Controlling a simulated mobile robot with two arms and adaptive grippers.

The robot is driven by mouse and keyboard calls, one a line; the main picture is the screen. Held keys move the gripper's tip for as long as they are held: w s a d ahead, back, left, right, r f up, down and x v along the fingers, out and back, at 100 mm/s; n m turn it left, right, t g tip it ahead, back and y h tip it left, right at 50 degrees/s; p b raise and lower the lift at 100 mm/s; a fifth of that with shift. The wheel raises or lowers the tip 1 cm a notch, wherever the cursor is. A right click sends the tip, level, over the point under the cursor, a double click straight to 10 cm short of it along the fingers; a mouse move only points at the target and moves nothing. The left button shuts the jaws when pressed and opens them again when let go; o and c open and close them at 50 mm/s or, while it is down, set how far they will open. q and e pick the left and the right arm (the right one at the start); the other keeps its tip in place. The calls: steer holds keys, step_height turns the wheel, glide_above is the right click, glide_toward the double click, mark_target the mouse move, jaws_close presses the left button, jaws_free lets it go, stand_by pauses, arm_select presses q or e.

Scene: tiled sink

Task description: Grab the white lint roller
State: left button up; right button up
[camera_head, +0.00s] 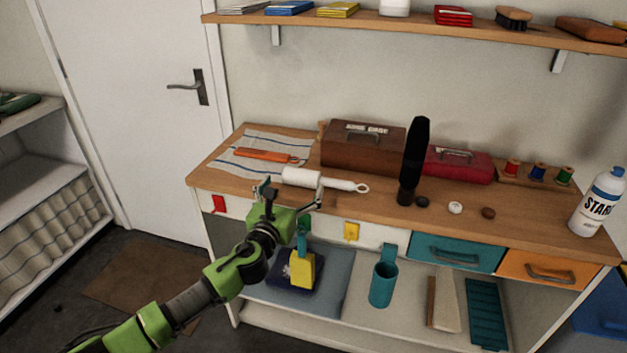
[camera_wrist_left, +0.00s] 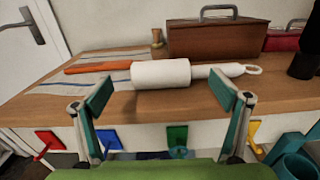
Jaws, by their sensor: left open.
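The white lint roller (camera_head: 302,178) lies on its side near the front edge of the wooden counter, its handle and ring end pointing right. In the left wrist view the roller (camera_wrist_left: 160,74) lies ahead of my left gripper, with its white cylinder and part of the handle between the two spread fingers. My left gripper (camera_head: 290,192) is open and empty, at the counter's front edge just in front of the roller. I cannot tell whether a finger touches it. My right gripper is not in view.
An orange-handled tool (camera_head: 265,156) lies on a striped cloth (camera_head: 247,142) behind the roller. A brown box (camera_head: 362,150) and a black upright object (camera_head: 415,160) stand behind and to the right. Buttons (camera_head: 455,208) and a starch bottle (camera_head: 597,202) are farther right. A shelf (camera_head: 420,25) hangs above.

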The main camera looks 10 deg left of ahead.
mark_target(299, 180)
arm_select(q)
steer(key=shift+w+d, duration=0.1)
steer(key=shift+w, duration=2.55)
steer(key=c, duration=1.2)
